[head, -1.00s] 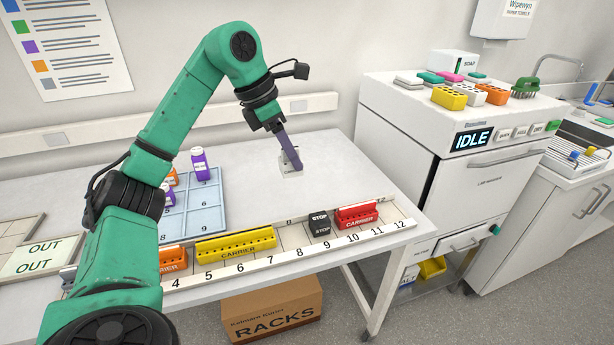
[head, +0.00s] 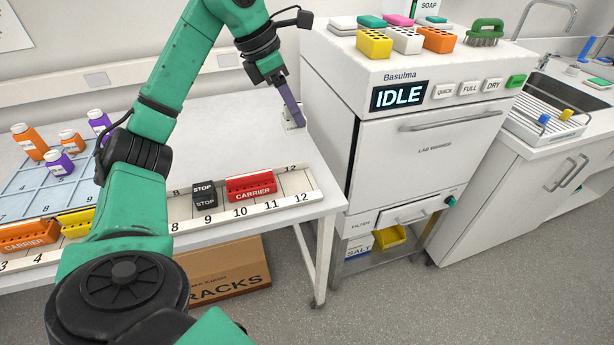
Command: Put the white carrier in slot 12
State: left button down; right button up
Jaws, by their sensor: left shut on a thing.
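I cannot tell whether the carrier touches the table. Slot 12 (head: 295,182) is at the right end of the numbered rail (head: 262,208) and is empty. A red carrier (head: 251,188) sits just left of it, over slots 10 and 11. My right gripper is not in view.
A black STOP block (head: 204,195) stands in slot 9. Yellow (head: 77,223) and orange (head: 30,236) carriers sit further left. Bottles stand on a blue grid mat (head: 88,160). The lab washer (head: 425,150) rises close beyond the table's right edge. The table behind the rail is clear.

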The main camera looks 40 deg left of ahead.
pick_arm(q)
jog(key=f+b, duration=0.2)
jog(key=f, duration=0.5)
jog(key=f+b, duration=0.3)
jog(key=f, duration=0.5)
jog(key=shift+s+a+f, duration=0.1)
jog(key=shift+s+f, duration=0.05)
jog(key=shift+s, duration=0.05)
jog(key=shift+w, duration=0.1)
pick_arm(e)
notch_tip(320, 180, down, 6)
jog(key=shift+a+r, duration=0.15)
pick_arm(q)
jog(key=shift+f, duration=0.2)
jog(key=shift+c, duration=1.5)
grip_release()
jog(key=shift+r, duration=0.15)
